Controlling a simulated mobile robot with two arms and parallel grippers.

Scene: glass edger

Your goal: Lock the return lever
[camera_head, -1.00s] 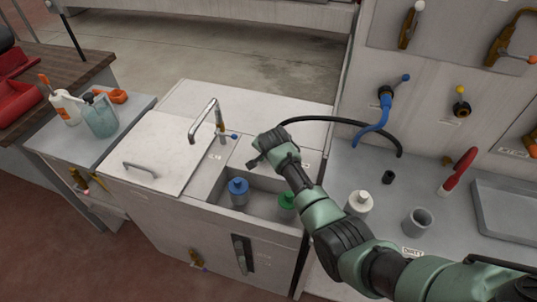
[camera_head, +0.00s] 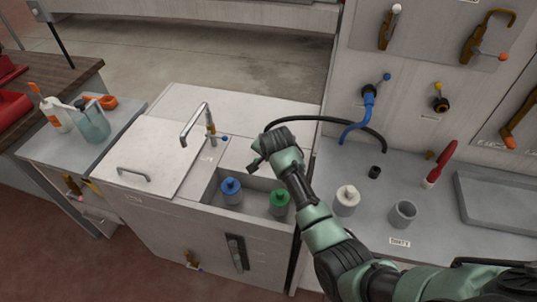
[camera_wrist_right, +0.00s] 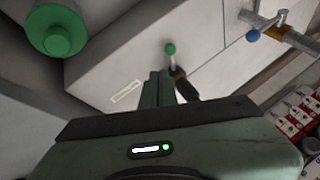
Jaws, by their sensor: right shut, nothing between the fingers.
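A small lever with a green ball knob (camera_wrist_right: 170,49) and a dark and orange body shows in the right wrist view, just ahead of my right gripper. It stands on the pale top beside a small white label (camera_wrist_right: 127,92), too blurred to read there. I cannot tell for sure that it is the return lever. My right gripper (camera_wrist_right: 158,86) is shut and empty. Its fingertips are close beside the lever; I cannot tell whether they touch. In the head view my right gripper (camera_head: 257,164) hangs over the back edge of the basin and hides the lever. My left gripper is out of view.
A basin holds a blue-capped bottle (camera_head: 231,190) and a green-capped bottle (camera_head: 279,201), below my right arm. A tap (camera_head: 198,122) with a blue-tipped lever (camera_head: 223,138) stands left of my gripper. A black hose (camera_head: 330,120) curves behind it. A white-capped bottle (camera_head: 347,200) stands right.

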